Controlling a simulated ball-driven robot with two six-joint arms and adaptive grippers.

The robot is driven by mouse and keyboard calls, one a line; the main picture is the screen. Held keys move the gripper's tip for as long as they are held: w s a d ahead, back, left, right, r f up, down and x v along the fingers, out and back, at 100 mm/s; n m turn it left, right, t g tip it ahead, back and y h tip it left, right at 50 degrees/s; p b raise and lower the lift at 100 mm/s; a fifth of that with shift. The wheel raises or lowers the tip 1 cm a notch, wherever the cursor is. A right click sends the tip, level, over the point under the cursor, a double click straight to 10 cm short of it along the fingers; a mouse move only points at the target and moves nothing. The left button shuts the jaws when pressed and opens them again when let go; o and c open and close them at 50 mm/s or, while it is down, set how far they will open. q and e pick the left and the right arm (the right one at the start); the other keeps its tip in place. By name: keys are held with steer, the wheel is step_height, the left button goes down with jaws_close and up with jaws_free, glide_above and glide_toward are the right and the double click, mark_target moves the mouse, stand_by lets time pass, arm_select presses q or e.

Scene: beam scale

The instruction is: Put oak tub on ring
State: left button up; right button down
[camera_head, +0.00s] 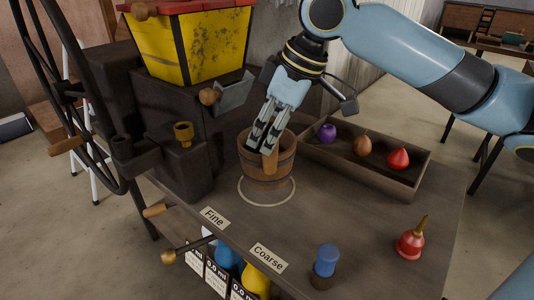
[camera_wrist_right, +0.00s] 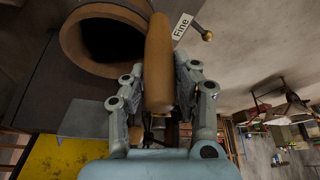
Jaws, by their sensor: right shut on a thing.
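The oak tub (camera_head: 247,164), a round wooden bucket with darker bands, is upright over the pale ring (camera_head: 267,205) on the table. The front of the ring shows below the tub; I cannot tell whether the tub's base touches the table. My right gripper (camera_head: 266,142) reaches down from above and is shut on the tub's upright wooden handle. In the right wrist view the handle (camera_wrist_right: 159,60) sits between the fingers, with the tub's dark open mouth (camera_wrist_right: 105,40) beside it. My left gripper is not in view.
A wooden tray (camera_head: 386,178) with purple, brown and red items stands right of the tub. A blue-topped item (camera_head: 326,265) and a red one (camera_head: 411,243) stand near the front. A yellow hopper machine (camera_head: 190,48) stands behind left. "Fine" (camera_head: 214,217) and "Coarse" (camera_head: 269,257) labels line the edge.

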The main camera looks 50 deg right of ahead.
steer(key=shift+w+d+f, duration=0.75)
steer(key=shift+w+d, duration=0.1)
step_height(320, 180, down, 3)
steer(key=shift+f+b, duration=0.2)
steer(key=shift+b, duration=0.5)
steer(key=shift+f, duration=0.35)
steer(key=c, duration=1)
jaws_free()
steer(key=shift+p+v, duration=3.2)
steer(key=shift+v, duration=2.95)
